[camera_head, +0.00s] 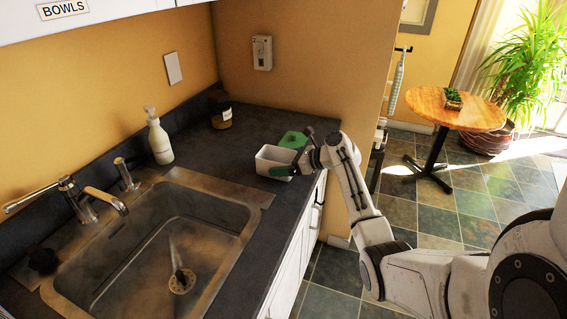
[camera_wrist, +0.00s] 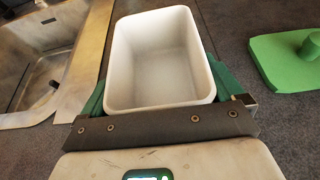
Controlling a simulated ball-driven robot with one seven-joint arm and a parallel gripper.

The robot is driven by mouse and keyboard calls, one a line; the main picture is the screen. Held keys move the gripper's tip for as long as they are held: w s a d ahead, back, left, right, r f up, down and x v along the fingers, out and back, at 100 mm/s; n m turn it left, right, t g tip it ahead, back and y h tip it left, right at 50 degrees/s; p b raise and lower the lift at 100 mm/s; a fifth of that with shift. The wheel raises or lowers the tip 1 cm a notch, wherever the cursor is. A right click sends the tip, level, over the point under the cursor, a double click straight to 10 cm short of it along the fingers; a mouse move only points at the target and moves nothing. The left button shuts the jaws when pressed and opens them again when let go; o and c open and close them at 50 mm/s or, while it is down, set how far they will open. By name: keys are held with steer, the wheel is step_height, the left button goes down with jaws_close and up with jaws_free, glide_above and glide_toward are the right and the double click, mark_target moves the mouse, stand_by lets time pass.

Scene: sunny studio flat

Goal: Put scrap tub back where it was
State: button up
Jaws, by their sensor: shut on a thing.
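The scrap tub (camera_head: 272,158) is a small white rectangular open container on the dark counter, to the right of the sink. In the wrist view the tub (camera_wrist: 155,62) is upright and its inside looks empty. My gripper (camera_head: 296,168) is shut on the tub, with green fingers (camera_wrist: 160,95) along its two sides. I cannot tell whether the tub touches the counter or hangs just above it. A green lid-like piece with a round knob (camera_wrist: 285,62) lies on the counter beside the tub; it also shows behind the tub in the head view (camera_head: 293,139).
The metal sink (camera_head: 160,240) with its faucet (camera_head: 105,198) fills the near counter. The counter (camera_head: 262,120) between jar and tub is clear. A round wooden table (camera_head: 455,108) stands beyond.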

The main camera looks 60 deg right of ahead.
steer(key=o, duration=0.8)
steer(key=shift+c, duration=0.2)
steer(key=v, duration=1.2)
